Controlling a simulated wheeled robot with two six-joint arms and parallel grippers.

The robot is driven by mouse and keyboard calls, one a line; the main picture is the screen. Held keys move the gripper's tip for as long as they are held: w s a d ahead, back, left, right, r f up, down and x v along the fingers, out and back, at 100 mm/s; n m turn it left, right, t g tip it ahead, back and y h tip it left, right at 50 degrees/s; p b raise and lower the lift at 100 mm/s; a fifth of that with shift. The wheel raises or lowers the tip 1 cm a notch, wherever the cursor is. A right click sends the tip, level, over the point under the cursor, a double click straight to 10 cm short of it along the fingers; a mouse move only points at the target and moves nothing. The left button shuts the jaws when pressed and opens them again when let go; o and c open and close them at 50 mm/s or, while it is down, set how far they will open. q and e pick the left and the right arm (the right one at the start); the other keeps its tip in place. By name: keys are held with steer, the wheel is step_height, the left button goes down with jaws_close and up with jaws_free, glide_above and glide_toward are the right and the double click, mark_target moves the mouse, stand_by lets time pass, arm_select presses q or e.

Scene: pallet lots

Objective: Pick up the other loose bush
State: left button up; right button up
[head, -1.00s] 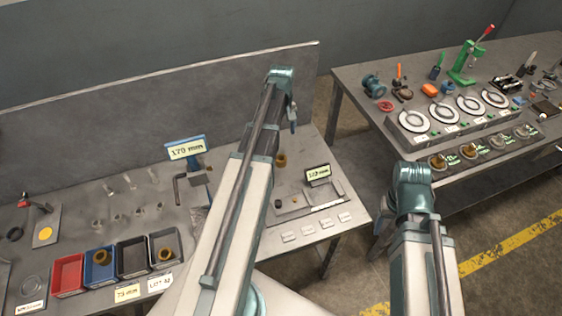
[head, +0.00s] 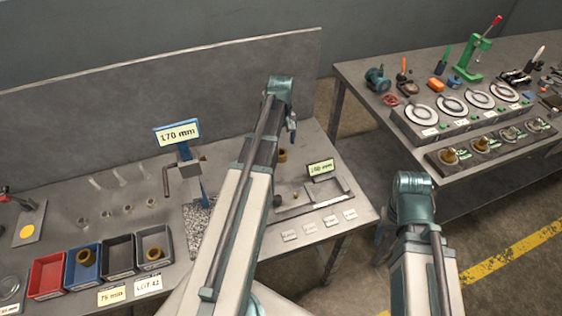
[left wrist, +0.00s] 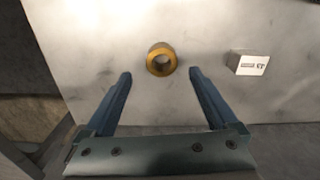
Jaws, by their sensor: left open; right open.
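A loose brass-coloured bush (head: 283,156) stands on the left bench, just beyond my left arm. In the left wrist view the bush (left wrist: 161,60) shows as a gold ring with a dark hole, between and slightly beyond the fingertips. My left gripper (left wrist: 160,76) is open and empty, its blue fingers apart on either side of the bush's line. In the head view only a little of the left gripper (head: 292,128) shows, above the bush. My right gripper (head: 381,233) is mostly hidden behind its arm, low at the bench's right end.
A small white labelled block (left wrist: 247,64) lies right of the bush. A blue gauge stand (head: 178,133) reads 170 mm. Bushes also sit in the blue bin (head: 70,280) and grey bin (head: 170,262). A second table (head: 352,78) stands right, across a floor gap.

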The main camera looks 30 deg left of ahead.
mark_target(281, 152)
arm_select(q)
steer(key=f+b, duration=0.5)
steer(key=shift+s+d+f, duration=0.1)
steer(key=shift+s+f, duration=0.1)
steer(key=shift+s, duration=0.05)
steer(key=shift+r, duration=0.1)
jaws_close()
stand_by(0.4)
